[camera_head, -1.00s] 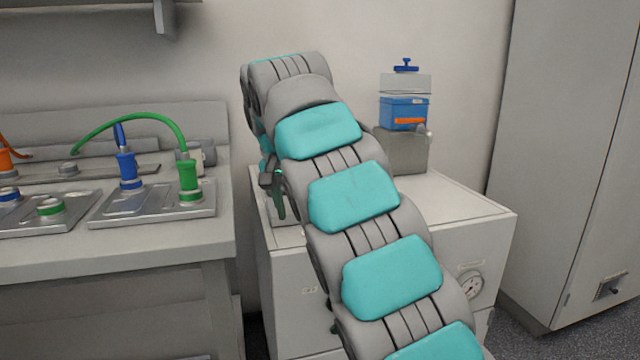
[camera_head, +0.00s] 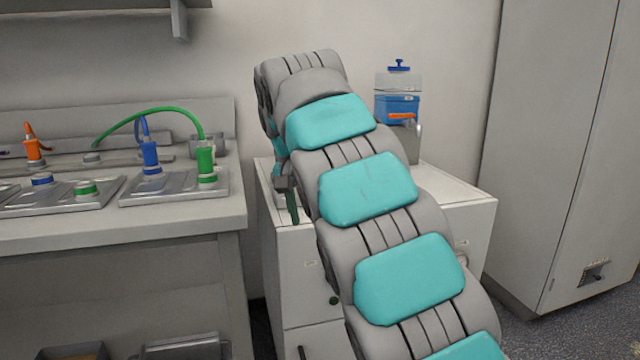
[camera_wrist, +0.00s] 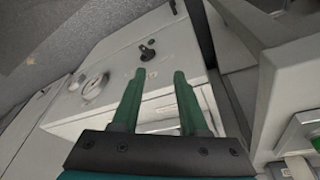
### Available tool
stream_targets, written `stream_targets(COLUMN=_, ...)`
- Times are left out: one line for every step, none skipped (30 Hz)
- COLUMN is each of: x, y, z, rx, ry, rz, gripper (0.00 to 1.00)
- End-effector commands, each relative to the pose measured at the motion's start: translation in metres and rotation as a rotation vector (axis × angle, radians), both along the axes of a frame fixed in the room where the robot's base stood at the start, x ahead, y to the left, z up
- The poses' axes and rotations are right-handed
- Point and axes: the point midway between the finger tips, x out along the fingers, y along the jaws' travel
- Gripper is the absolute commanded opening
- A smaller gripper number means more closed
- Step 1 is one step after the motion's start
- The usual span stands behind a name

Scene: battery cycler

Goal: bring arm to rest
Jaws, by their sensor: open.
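My arm crosses the middle of the head view, a chain of grey links with teal pads, bent over at the top. My gripper (camera_wrist: 160,80) shows in the wrist view as two green fingers held apart, with nothing between them. In the head view only a small green part of it (camera_head: 291,205) shows beside the arm, above the front left of the white cabinet. In the wrist view the fingers point toward the cabinet front (camera_wrist: 150,117), which has a round gauge (camera_wrist: 94,86) and a black knob (camera_wrist: 147,51). Whether they touch it I cannot tell.
The left bench (camera_head: 120,230) carries metal plates with a green connector (camera_head: 206,160), a blue connector (camera_head: 149,155) and an orange connector (camera_head: 33,148). A blue container (camera_head: 397,105) stands on the cabinet (camera_head: 455,200) behind my arm. A tall grey cabinet (camera_head: 550,150) stands at right.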

Motion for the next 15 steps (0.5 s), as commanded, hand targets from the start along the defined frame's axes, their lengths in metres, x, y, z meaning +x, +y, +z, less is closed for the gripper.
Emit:
stream_targets(x=-0.004, y=-0.006, z=0.001, rx=-0.002, ry=0.004, rz=-0.004, gripper=0.44)
stream_targets(x=-0.006, y=-0.010, z=0.000, rx=-0.004, ry=0.007, rz=-0.006, gripper=0.44)
stream_targets(x=-0.009, y=-0.015, z=-0.001, rx=-0.006, ry=0.015, rz=-0.008, gripper=0.44)
stream_targets(x=-0.011, y=-0.019, z=-0.002, rx=-0.008, ry=0.021, rz=-0.010, gripper=0.44)
stream_targets(x=-0.014, y=-0.023, z=-0.003, rx=-0.009, ry=0.026, rz=-0.009, gripper=0.44)
stream_targets(x=-0.017, y=-0.029, z=-0.004, rx=-0.011, ry=0.032, rz=-0.012, gripper=0.44)
stream_targets(x=-0.021, y=-0.034, z=-0.006, rx=-0.013, ry=0.038, rz=-0.014, gripper=0.44)
stream_targets(x=-0.025, y=-0.039, z=-0.007, rx=-0.014, ry=0.045, rz=-0.015, gripper=0.44)
stream_targets(x=-0.030, y=-0.046, z=-0.008, rx=-0.016, ry=0.049, rz=-0.016, gripper=0.44)
stream_targets(x=-0.034, y=-0.052, z=-0.009, rx=-0.017, ry=0.056, rz=-0.017, gripper=0.44)
stream_targets(x=-0.040, y=-0.059, z=-0.013, rx=-0.019, ry=0.066, rz=-0.017, gripper=0.44)
stream_targets(x=-0.048, y=-0.068, z=-0.015, rx=-0.021, ry=0.078, rz=-0.018, gripper=0.44)
stream_targets(x=-0.056, y=-0.076, z=-0.018, rx=-0.021, ry=0.087, rz=-0.018, gripper=0.44)
stream_targets(x=-0.064, y=-0.083, z=-0.022, rx=-0.023, ry=0.099, rz=-0.018, gripper=0.44)
stream_targets(x=-0.074, y=-0.092, z=-0.026, rx=-0.022, ry=0.112, rz=-0.016, gripper=0.44)
